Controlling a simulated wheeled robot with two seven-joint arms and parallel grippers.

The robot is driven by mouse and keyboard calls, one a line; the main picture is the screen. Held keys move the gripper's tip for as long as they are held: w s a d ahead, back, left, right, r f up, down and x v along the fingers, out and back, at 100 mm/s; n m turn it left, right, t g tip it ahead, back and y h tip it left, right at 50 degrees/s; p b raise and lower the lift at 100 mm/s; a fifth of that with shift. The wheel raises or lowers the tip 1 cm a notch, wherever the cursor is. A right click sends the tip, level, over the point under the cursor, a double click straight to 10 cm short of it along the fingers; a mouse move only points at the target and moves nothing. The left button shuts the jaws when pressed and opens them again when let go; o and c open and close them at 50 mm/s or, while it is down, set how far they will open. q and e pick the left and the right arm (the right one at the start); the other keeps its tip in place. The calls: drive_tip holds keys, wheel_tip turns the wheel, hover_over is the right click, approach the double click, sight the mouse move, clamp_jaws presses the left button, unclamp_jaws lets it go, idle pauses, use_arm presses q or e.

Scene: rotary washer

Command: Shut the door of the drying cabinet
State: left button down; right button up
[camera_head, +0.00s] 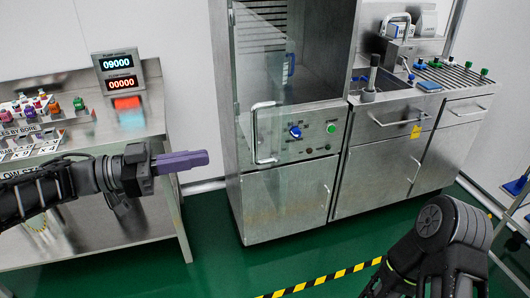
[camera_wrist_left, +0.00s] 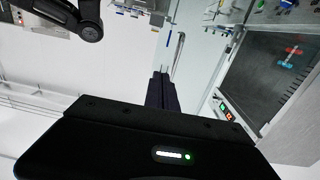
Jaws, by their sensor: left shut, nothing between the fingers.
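The drying cabinet (camera_head: 283,205) is a tall steel unit in the middle of the head view. How far the door stands from the cabinet front is hard to tell through the glass. The handle also shows as a thin bar in the left wrist view (camera_wrist_left: 178,52). My left gripper (camera_head: 205,158), with purple fingers, is shut and empty, left of the cabinet and apart from the handle in the picture. My right gripper is out of view; only its dark arm shows at lower right.
A steel bench (camera_head: 110,130) with a digital display (camera_head: 119,72) and colored parts stands at left. A steel sink counter (camera_head: 395,110) with drawers adjoins the cabinet on the right. Green floor with a yellow-black strip (camera_head: 320,281) lies in front.

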use_arm(q)
drive_tip(key=shift+s+r, duration=0.1)
drive_tip(key=shift+s, duration=0.05)
drive_tip(key=shift+d, duration=0.2)
drive_tip(key=p, duration=0.2)
approach(279, 145)
drive_tip(key=x, duration=0.6)
drive_tip(key=shift+d, duration=0.4)
